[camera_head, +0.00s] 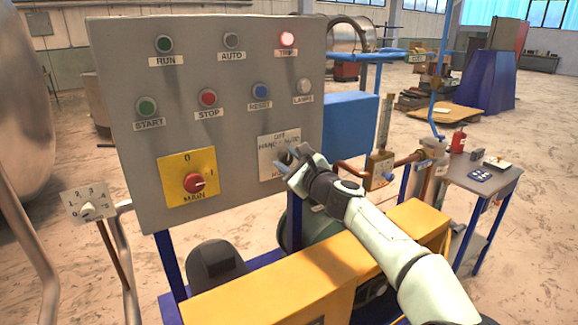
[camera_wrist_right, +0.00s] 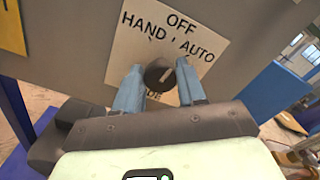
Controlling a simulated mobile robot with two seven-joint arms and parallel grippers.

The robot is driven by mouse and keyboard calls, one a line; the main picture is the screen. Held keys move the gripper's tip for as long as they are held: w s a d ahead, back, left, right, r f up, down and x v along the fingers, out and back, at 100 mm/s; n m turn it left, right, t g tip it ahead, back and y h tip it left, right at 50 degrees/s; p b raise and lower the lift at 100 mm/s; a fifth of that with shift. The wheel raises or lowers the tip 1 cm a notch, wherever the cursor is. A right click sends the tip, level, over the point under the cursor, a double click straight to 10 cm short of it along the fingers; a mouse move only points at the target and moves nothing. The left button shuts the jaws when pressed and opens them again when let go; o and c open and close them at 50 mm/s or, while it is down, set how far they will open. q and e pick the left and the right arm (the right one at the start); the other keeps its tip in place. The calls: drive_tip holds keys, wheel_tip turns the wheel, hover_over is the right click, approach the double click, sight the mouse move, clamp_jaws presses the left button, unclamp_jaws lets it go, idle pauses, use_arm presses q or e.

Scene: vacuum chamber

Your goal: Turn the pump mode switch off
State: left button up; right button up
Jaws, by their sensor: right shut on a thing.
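The pump mode switch is a dark round knob (camera_wrist_right: 160,74) on a pale plate (camera_wrist_right: 122,62) marked OFF, HAND and AUTO. A light mark on the knob slants to the upper right in the wrist view; I cannot tell surely which label it points at. My right gripper (camera_head: 286,163) is at the plate on the lower right of the grey control panel (camera_head: 235,125). Its two blue-grey fingers stand on either side of the knob and are shut on it. In the head view the gripper hides part of the plate and most of the knob. My left gripper is not in view.
A yellow plate with the red MAIN switch (camera_head: 194,183) is to the left. A yellow cover (camera_head: 290,275) lies below my right arm. A blue box (camera_head: 349,121) and pipes stand to the right.

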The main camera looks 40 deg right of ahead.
drive_tip(key=shift+n+b, duration=0.35)
drive_tip(key=shift+n, duration=0.45)
drive_tip(key=o, duration=1)
drive_tip(key=s+b, duration=0.1)
drive_tip(key=s, duration=0.3)
drive_tip(key=s+a+b, duration=0.1)
drive_tip(key=s, duration=0.4)
drive_tip(key=s+b, duration=0.1)
drive_tip(key=s, duration=0.3)
drive_tip(key=shift+s+a, duration=0.15)
drive_tip(key=shift+a, duration=0.1)
